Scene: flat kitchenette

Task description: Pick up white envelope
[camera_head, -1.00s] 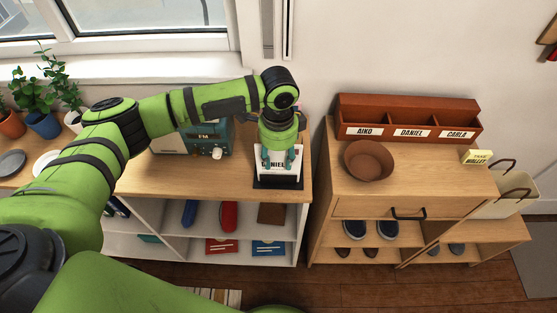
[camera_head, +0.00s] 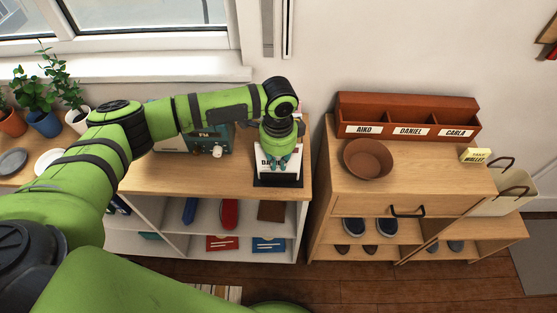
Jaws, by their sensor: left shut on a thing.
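The white envelope (camera_head: 291,158) stands upright in a dark holder (camera_head: 279,182) near the right end of the left wooden shelf top. Dark lettering on its front is partly covered by my fingers; it read DANIEL a second ago. My left gripper (camera_head: 281,163) points down over the envelope and is shut on it near its top. The envelope's lower edge is still at the holder. My right gripper is not in view.
A wooden sorter (camera_head: 410,117) labelled AIKO, DANIEL and CARLA stands on the right cabinet, with a brown bowl (camera_head: 368,159) in front. A yellow note (camera_head: 475,155) lies at its right. A teal radio (camera_head: 180,138) stands left of the envelope. A gap separates the two units.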

